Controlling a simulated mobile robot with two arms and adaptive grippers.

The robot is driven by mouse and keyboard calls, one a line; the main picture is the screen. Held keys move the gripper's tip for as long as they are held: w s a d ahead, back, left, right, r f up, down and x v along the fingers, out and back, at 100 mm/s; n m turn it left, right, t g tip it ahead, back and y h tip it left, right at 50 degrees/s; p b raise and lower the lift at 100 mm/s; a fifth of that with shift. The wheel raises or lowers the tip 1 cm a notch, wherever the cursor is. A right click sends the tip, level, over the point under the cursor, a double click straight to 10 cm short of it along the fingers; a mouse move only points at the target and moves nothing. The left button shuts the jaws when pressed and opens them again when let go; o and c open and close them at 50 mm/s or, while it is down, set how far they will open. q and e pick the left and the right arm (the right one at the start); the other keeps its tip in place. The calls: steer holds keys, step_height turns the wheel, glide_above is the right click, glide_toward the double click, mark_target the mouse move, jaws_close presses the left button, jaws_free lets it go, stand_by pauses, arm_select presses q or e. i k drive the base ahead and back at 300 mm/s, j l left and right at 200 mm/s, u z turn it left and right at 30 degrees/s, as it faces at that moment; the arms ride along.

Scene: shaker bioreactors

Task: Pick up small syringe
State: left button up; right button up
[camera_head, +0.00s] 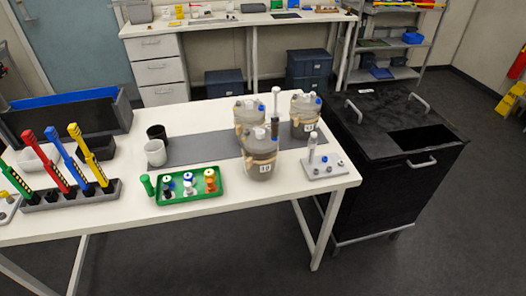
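A small syringe-like item (312,147) with a pale top stands upright in a light grey holder (324,170) at the right end of the white table. I take it to be the small syringe, but it is too small to be sure. A larger syringe-like item with a white top (276,102) and dark body stands upright between the jars further left. Neither of my grippers is in view.
Three lidded jars with tan liquid (262,168) stand left of the holder. A green tray (190,195) with several small bottles, two cups (155,152) and a rack of coloured pipettes (75,195) are further left. A black cabinet (395,180) stands beside the table's right end.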

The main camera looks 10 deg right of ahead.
mark_target(275, 123)
steer(key=i+l, duration=0.75)
steer(key=i+u, duration=0.05)
steer(key=i, duration=0.1)
